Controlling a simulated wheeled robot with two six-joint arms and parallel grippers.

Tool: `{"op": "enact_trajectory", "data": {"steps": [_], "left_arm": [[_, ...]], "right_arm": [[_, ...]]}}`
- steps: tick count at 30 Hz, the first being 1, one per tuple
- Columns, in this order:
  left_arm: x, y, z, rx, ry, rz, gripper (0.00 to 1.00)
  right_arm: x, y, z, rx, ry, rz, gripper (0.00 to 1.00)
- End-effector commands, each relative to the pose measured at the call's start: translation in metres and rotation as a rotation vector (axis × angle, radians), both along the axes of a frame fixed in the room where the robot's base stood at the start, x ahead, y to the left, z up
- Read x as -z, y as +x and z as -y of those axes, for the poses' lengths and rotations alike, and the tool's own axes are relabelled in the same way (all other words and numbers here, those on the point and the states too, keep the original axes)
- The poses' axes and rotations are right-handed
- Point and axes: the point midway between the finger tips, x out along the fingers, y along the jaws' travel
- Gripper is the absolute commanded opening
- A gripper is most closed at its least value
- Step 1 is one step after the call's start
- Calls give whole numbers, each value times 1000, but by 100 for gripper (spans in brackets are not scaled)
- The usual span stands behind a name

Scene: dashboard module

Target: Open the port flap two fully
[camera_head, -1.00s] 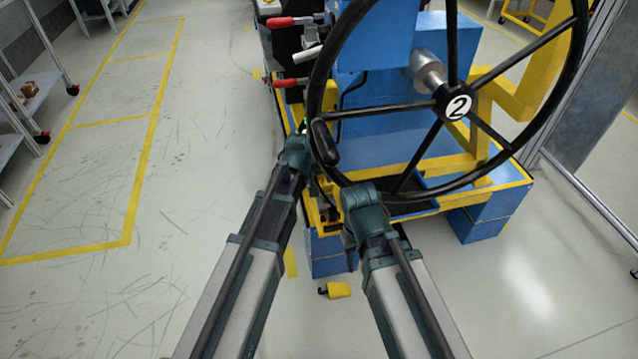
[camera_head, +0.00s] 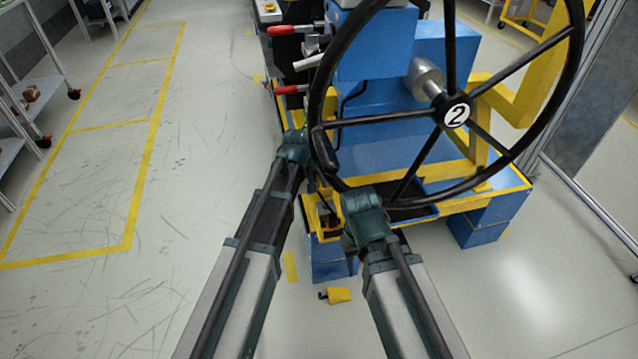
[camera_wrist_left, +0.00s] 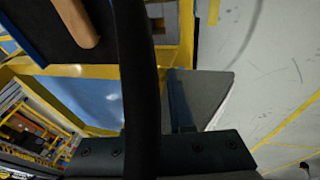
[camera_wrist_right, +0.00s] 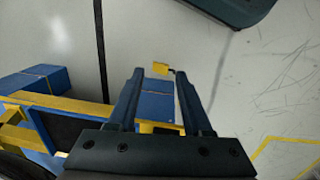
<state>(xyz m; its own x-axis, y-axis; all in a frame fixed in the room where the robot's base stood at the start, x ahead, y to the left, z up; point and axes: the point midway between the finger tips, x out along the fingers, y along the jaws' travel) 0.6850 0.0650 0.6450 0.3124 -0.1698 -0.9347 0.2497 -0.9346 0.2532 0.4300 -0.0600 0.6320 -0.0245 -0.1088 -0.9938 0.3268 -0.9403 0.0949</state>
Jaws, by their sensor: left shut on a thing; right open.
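The large black handwheel (camera_head: 330,60), marked 2 on its hub (camera_head: 456,115), stands in front of the blue machine. My left gripper (camera_wrist_left: 152,75) is shut on the thick black bar of the wheel at its left side; the bar hides one finger, and I cannot tell rim from hand grip. In the head view my left wrist (camera_head: 293,148) is at the wheel's lower left. My right gripper (camera_wrist_right: 159,73) is open and empty. In the head view my right wrist (camera_head: 362,203) is by the wheel's bottom edge, its fingertips hidden. I cannot make out a port flap.
The blue machine (camera_head: 375,45) has a yellow-edged base. Red-handled levers (camera_head: 290,30) stand at its left. A small yellow block (camera_head: 340,295) lies on the floor, also in the right wrist view (camera_wrist_right: 160,68).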

Motion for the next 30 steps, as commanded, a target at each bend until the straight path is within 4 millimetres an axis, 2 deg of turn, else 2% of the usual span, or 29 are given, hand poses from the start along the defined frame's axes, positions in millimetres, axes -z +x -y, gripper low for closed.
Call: {"op": "enact_trajectory", "data": {"steps": [5,6,11,23,30], "left_arm": [[0,0,0,0,1,2,0],[0,0,0,0,1,2,22],[0,0,0,0,1,3,50],[-3,-1,0,0,0,3,50],[-21,-7,-3,0,0,3,50]], "right_arm": [[1,0,0,0,0,0,50],[1,0,0,0,0,0,50],[0,0,0,0,0,0,50],[-2,0,0,0,0,0,50],[-21,0,0,0,0,0,50]]}}
